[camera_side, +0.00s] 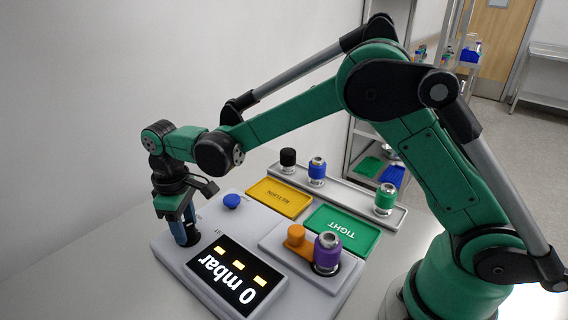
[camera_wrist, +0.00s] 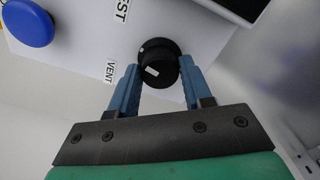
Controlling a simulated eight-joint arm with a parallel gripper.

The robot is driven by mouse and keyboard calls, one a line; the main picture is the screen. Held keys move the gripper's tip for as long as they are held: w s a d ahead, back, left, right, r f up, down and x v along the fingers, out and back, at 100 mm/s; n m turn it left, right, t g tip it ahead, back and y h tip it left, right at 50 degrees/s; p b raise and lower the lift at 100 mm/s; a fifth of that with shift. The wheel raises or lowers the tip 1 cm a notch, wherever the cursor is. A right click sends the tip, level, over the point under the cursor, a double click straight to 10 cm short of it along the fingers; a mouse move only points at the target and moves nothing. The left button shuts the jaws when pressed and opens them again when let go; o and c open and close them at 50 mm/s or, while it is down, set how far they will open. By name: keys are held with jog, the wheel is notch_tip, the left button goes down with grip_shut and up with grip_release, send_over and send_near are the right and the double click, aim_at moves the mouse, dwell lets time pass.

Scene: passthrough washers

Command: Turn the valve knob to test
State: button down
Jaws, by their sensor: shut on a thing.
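The black valve knob (camera_wrist: 158,50) sits on the white panel in the wrist view, with a white mark on its top towards the lower left. The label VENT (camera_wrist: 109,72) is beside it on the left. A partly cut label ending in EST (camera_wrist: 122,10) is further up. My gripper (camera_wrist: 160,66) has its two blue fingers on either side of the knob, shut on it. In the side view my gripper (camera_side: 188,236) points down at the panel's left end, and its fingers mostly hide the knob.
A display (camera_side: 237,273) reads 0 mbar. A blue button (camera_side: 231,201) is behind it. An orange knob (camera_side: 296,235) and a purple fitting (camera_side: 327,250) stand on a raised block. Yellow (camera_side: 279,197) and green TIGHT (camera_side: 342,230) trays lie behind, before a rack (camera_side: 335,192) with several fittings.

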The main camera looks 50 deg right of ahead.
jog(key=m, duration=0.6)
jog(key=shift+m, duration=0.3)
dwell(0.4)
jog(key=shift+c, duration=1.8)
grip_release()
jog(key=shift+r, duration=0.1)
jog(key=shift+r, duration=2.75)
